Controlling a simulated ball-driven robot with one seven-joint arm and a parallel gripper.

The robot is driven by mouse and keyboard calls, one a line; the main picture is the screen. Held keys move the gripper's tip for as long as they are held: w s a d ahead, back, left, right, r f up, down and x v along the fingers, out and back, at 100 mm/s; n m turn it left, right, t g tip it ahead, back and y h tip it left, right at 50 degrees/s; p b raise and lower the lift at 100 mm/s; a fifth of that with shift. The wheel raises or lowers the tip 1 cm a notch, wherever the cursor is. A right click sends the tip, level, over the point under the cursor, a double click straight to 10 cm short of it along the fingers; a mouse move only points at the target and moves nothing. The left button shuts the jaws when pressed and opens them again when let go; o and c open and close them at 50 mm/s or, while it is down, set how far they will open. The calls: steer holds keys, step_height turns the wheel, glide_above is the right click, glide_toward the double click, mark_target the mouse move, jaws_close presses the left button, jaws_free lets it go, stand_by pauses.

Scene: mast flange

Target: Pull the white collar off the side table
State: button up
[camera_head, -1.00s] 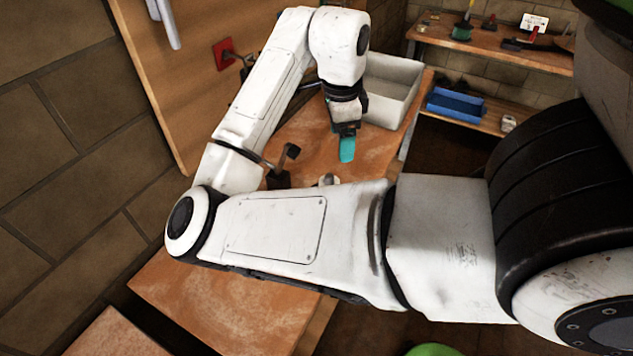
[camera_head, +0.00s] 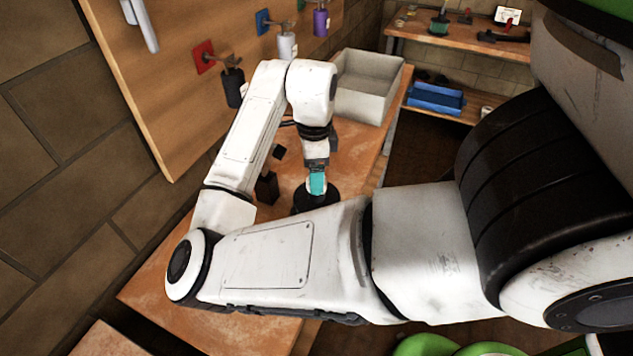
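My gripper (camera_head: 317,184) shows a teal fingertip pad, close above or against a dark round piece (camera_head: 316,200) on the wooden table (camera_head: 350,152). I cannot tell whether they touch. Only one pad shows clearly, so I cannot tell whether the gripper is open or shut. I cannot make out the white collar; my forearm hides part of the table in front of the gripper. I cannot tell which surface is the side table.
A pale open bin (camera_head: 368,88) stands at the table's far end. Black blocks (camera_head: 266,188) are left of the gripper. A wooden board (camera_head: 165,100) with hanging bottles (camera_head: 287,44) rises at left. A shelf (camera_head: 425,48) and blue tray (camera_head: 436,98) are back right.

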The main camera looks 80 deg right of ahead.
steer(key=shift+f, duration=1)
steer(key=c, duration=1.1)
